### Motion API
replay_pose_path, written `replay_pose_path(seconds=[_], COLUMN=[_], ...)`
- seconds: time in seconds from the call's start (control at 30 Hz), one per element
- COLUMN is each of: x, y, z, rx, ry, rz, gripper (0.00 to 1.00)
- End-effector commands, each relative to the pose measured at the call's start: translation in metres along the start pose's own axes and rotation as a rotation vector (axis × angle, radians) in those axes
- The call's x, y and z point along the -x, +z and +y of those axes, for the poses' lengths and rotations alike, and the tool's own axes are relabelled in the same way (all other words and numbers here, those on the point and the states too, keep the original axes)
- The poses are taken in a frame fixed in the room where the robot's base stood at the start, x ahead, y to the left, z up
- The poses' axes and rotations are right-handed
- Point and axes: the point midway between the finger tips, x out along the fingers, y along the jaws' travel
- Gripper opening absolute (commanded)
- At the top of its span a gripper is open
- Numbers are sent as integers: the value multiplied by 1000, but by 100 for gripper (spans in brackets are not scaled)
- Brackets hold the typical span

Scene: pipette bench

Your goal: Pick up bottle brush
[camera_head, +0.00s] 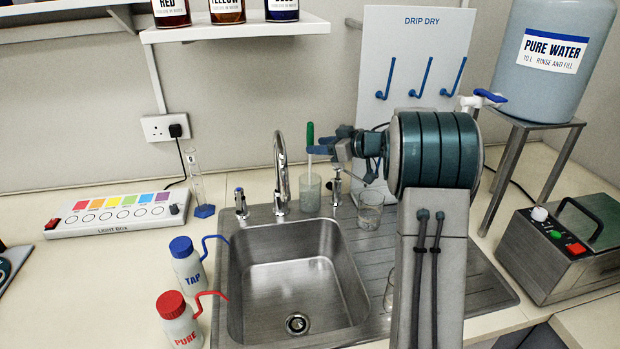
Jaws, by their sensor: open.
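The bottle brush (310,133) has a green handle and stands upright, its lower end in a greyish beaker (310,199) behind the sink, right of the tap. My gripper (317,149) reaches in from the right at the height of the lower handle. Its fingertips are open and right at the brush, overlapping it in this view. I cannot tell whether they touch the handle or stand around it. The bristles are hard to make out inside the beaker.
The steel sink (297,285) has a curved tap (281,170) close to the brush. A glass beaker (370,211) stands on the drainer beneath my arm. The drip dry board (412,60) with blue pegs rises behind. Wash bottles (187,263) stand left of the sink.

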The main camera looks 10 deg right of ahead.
Motion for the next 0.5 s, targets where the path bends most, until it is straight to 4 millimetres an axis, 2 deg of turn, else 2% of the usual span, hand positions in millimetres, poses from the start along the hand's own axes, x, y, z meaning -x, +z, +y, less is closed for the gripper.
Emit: replay_pose_path(seconds=[0.27, 0.5], x=[-18, -53], y=[-1, -1], z=[-1, 0], rx=[0, 2], ry=[-2, -1], rz=[0, 0], gripper=[43, 43])
